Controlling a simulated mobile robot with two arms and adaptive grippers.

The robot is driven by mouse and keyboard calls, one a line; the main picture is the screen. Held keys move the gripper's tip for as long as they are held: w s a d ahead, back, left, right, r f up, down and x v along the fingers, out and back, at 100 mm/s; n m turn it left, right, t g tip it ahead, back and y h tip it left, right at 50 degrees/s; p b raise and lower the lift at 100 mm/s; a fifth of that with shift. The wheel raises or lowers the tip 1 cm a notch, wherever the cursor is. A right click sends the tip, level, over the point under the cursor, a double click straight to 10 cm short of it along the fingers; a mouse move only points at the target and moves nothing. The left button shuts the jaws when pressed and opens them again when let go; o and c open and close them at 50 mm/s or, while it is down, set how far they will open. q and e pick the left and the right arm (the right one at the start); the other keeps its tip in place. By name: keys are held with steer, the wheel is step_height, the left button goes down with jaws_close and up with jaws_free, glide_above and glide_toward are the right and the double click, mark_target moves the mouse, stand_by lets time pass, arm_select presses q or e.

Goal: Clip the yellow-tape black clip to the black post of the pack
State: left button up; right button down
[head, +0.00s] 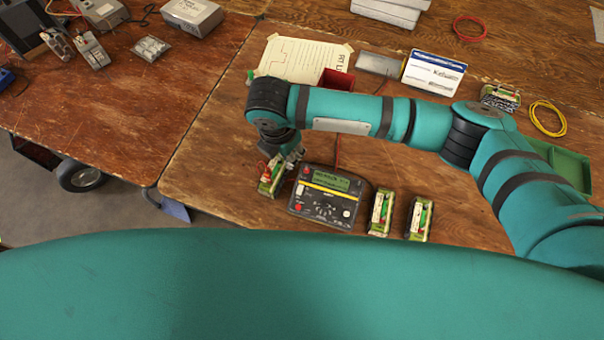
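A pack with a green and cream wrap (272,178) stands tilted at the left side of the charger (328,197), with some red showing at its top left. My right gripper (294,154) points down right beside the pack's upper right. Its fingers are small and partly hidden by my wrist, so I cannot tell whether they are open or hold anything. The yellow-tape black clip and the black post cannot be made out. Two similar packs stand right of the charger, one nearer (381,212) and one farther right (419,218). My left gripper is not in view.
A red lead (337,152) rises behind the charger. A paper sheet (296,60), red box (337,80), white-blue box (433,74), another pack (500,97), yellow cable coil (548,118) and green tray (562,165) lie beyond. The table is bare left of the pack.

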steer(key=w+a+n, duration=0.2)
steer(key=w, duration=0.1)
steer(key=w+a+n+b, duration=0.1)
steer(key=n, duration=0.1)
steer(key=shift+w+y, duration=0.25)
steer(key=shift+y, duration=0.05)
steer(key=shift+f, duration=0.2)
steer(key=shift+f+b, duration=1.75)
steer(key=shift+f, duration=1.6)
steer(key=shift+p, duration=0.3)
steer(key=shift+f+p, duration=0.15)
steer(key=shift+p, duration=0.2)
steer(key=c, duration=1.2)
jaws_free()
